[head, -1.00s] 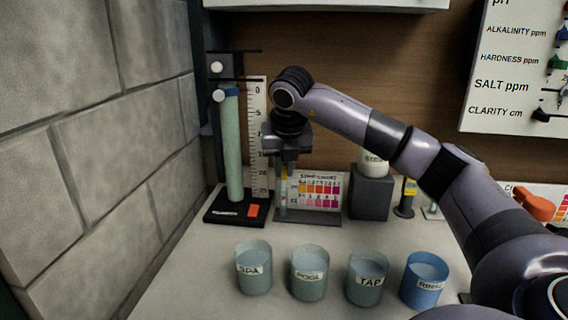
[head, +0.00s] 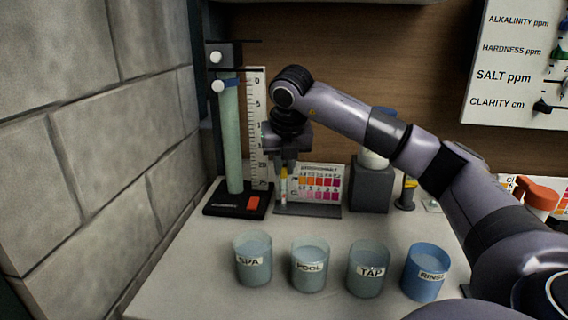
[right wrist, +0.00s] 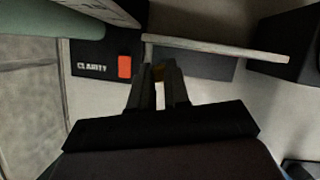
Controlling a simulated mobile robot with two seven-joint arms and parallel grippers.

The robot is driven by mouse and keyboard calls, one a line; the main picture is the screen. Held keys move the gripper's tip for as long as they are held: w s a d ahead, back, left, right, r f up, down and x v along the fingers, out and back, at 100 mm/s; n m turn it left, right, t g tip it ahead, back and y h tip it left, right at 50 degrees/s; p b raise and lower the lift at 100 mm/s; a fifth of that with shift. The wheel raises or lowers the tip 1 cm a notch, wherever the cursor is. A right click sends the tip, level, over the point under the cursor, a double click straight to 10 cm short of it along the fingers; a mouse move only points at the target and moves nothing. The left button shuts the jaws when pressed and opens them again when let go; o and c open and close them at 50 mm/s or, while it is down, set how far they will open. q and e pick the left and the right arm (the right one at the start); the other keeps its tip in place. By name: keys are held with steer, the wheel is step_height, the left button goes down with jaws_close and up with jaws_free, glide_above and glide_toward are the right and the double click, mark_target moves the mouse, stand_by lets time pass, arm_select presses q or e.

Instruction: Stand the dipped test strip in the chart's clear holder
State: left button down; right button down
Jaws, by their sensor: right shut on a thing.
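My right gripper (head: 285,172) points down at the left end of the colour chart (head: 320,184). It is shut on the test strip (head: 284,186), a thin upright strip with coloured pads. The strip's lower part is in front of or inside the clear holder at the chart's left end; I cannot tell which, and the holder's outline is hard to make out. In the right wrist view the fingers (right wrist: 160,82) close around the pale strip (right wrist: 160,96), beside the chart's top edge (right wrist: 215,47). My left gripper is not in view.
The clarity tube stand (head: 236,203) is close left of the gripper. A grey block (head: 371,187) stands right of the chart. Cups labelled SPA (head: 253,262), POOL (head: 309,268), TAP (head: 368,272) and RINSE (head: 425,274) line the front. The counter between them and the chart is clear.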

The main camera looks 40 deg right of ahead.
steer(key=shift+f, duration=0.4)
steer(key=c, duration=1)
jaws_free()
steer(key=shift+r, duration=0.1)
step_height(320, 180, up, 7)
steer(key=p, duration=0.5)
